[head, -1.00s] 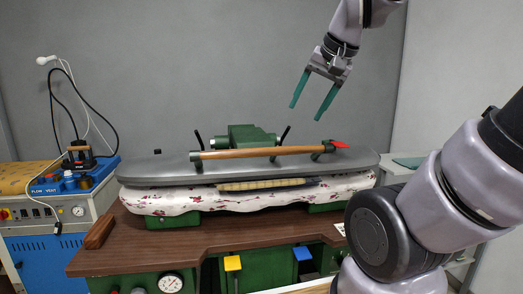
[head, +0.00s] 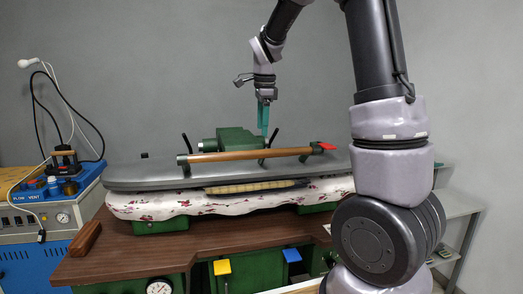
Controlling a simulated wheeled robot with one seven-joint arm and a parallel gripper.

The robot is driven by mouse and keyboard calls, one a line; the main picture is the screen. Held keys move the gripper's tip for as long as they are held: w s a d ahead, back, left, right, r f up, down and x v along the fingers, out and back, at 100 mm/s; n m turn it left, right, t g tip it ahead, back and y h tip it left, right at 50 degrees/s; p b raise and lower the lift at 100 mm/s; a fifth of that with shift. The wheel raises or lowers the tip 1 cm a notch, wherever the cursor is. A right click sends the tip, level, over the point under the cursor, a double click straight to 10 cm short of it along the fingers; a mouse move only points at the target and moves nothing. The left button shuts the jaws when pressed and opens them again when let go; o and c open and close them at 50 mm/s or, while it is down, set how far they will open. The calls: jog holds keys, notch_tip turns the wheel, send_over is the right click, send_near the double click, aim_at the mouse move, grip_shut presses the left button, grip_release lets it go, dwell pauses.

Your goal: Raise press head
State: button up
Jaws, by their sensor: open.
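The grey press head (head: 135,176) lies low over the flowered padded buck (head: 150,206), with a narrow gap at the front where a beige slatted piece shows. A long wooden handle bar (head: 225,156) runs along the front of the press head, with a red lever (head: 325,146) at its right end. My gripper (head: 263,134) points down with its green fingers just above and behind the handle bar, right of the green housing (head: 232,140). It is open and empty; seen nearly edge-on, the fingers overlap. Whether they touch the bar cannot be told.
The brown table (head: 125,250) carries the press; a wooden block (head: 85,238) lies at its left. Yellow (head: 222,267) and blue (head: 292,255) pedals sit below. A blue steam unit with an iron (head: 64,160) stands left. My arm hides the press's right end.

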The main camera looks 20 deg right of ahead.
jog(key=f, duration=0.3)
jog(key=w+f, duration=0.1)
jog(key=f, duration=0.5)
jog(key=shift+w, duration=0.25)
grip_shut()
jog(key=shift+r, duration=0.1)
dwell(0.8)
